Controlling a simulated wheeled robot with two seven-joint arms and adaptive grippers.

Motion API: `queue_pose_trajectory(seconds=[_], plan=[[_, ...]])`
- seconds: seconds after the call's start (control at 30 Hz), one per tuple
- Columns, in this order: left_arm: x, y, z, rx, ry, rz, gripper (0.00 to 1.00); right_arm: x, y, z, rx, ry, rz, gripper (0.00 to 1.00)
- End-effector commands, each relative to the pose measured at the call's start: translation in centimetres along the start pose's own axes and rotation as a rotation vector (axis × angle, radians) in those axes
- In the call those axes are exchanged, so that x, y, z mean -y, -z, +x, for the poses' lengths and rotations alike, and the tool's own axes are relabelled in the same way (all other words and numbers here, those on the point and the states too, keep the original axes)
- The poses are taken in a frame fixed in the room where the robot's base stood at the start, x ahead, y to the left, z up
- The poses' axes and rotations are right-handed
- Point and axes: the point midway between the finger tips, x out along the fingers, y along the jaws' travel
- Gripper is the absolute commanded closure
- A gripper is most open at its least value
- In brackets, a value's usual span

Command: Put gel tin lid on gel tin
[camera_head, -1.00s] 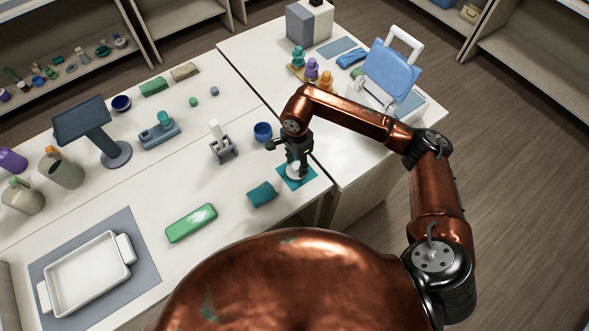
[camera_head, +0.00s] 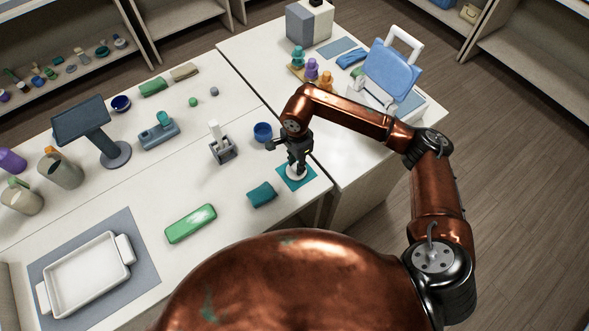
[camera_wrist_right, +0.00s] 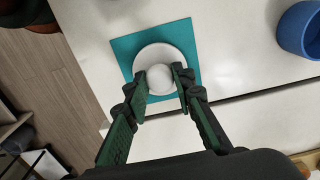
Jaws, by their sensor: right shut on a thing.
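My right gripper (camera_head: 297,168) points down over a teal mat (camera_head: 308,181) at the near right of the white table. In the right wrist view its two dark green fingers (camera_wrist_right: 161,78) are shut on a round white knob (camera_wrist_right: 160,77). The knob sits in the middle of a white round piece (camera_wrist_right: 150,52), which looks like the gel tin lid and is centred over the teal mat (camera_wrist_right: 187,32). The fingers cover its near side. I cannot tell whether the gel tin is under it. My left gripper is not in view.
A blue cup (camera_head: 263,131) stands just behind the gripper and a folded teal cloth (camera_head: 262,194) lies to its left. A grey holder (camera_head: 222,150) stands further left. A green case (camera_head: 191,223) lies nearer the front. The table's front edge is close to the mat.

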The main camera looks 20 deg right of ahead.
Motion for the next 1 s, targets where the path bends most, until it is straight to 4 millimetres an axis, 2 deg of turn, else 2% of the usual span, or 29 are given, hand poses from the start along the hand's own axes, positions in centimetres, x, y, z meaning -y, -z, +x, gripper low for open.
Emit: queue_pose_trajectory(seconds=[1.0], plan=[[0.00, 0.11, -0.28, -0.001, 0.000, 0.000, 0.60, 0.00, 0.00, -0.73, 0.000, 0.000, 0.000, 1.00]])
